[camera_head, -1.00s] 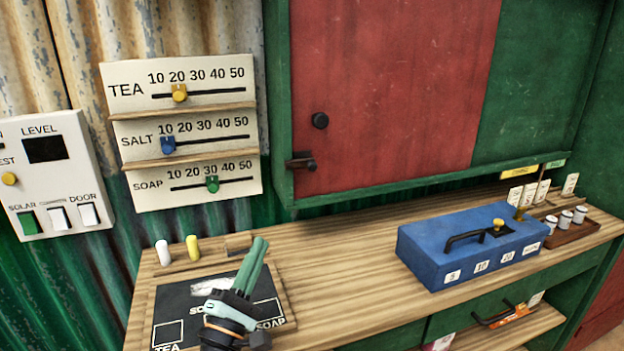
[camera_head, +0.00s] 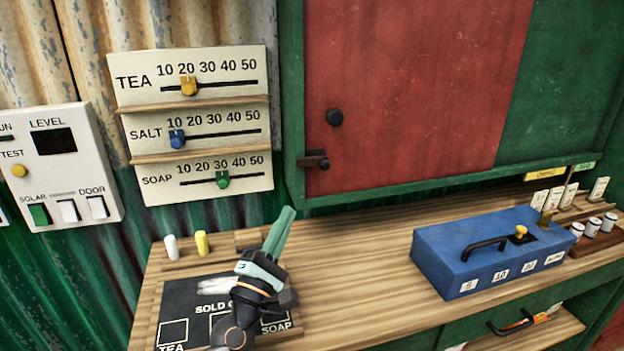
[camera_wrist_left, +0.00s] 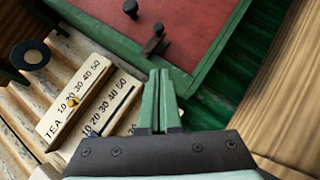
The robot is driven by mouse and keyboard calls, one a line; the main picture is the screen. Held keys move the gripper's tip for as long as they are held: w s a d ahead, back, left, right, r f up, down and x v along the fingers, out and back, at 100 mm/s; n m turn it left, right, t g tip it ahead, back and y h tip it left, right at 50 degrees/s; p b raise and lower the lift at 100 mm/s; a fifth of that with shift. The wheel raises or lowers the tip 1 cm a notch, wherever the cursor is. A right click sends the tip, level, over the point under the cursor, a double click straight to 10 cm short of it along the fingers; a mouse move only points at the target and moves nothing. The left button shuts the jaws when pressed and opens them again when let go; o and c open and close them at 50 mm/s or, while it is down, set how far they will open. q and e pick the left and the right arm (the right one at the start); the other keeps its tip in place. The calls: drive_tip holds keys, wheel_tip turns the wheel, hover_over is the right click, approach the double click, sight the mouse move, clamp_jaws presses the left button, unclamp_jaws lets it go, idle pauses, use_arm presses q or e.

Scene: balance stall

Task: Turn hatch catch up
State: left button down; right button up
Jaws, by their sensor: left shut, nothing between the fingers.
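The hatch is a red panel (camera_head: 410,90) in a green frame. Its catch (camera_head: 314,161) is a dark bar with a knob, lying roughly horizontal across the lower left edge of the panel. A round black knob (camera_head: 335,117) sits above it. In the left wrist view the catch (camera_wrist_left: 155,40) shows beyond the fingertips. My left gripper (camera_head: 285,212) is shut and empty, above the counter, below and left of the catch and apart from it. It also shows in the wrist view (camera_wrist_left: 160,75). My right gripper is not in view.
A slider board (camera_head: 222,195) and a switch panel (camera_head: 88,170) hang on the wall at left. A chalkboard (camera_head: 178,301) lies under my left gripper, with chalk sticks behind it. A blue cash box (camera_head: 430,262) stands on the counter at right.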

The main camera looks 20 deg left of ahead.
use_arm(q)
approach(318, 164)
drive_tip(key=w+a, duration=0.2)
drive_tip(key=shift+w+d+r+p, duration=1.05)
drive_tip(key=shift+d+p, duration=0.1)
drive_tip(key=shift+p, duration=0.05)
drive_tip(key=shift+w+d+r, duration=0.15)
drive_tip(key=shift+w+d, duration=0.05)
drive_tip(key=shift+d, duration=0.1)
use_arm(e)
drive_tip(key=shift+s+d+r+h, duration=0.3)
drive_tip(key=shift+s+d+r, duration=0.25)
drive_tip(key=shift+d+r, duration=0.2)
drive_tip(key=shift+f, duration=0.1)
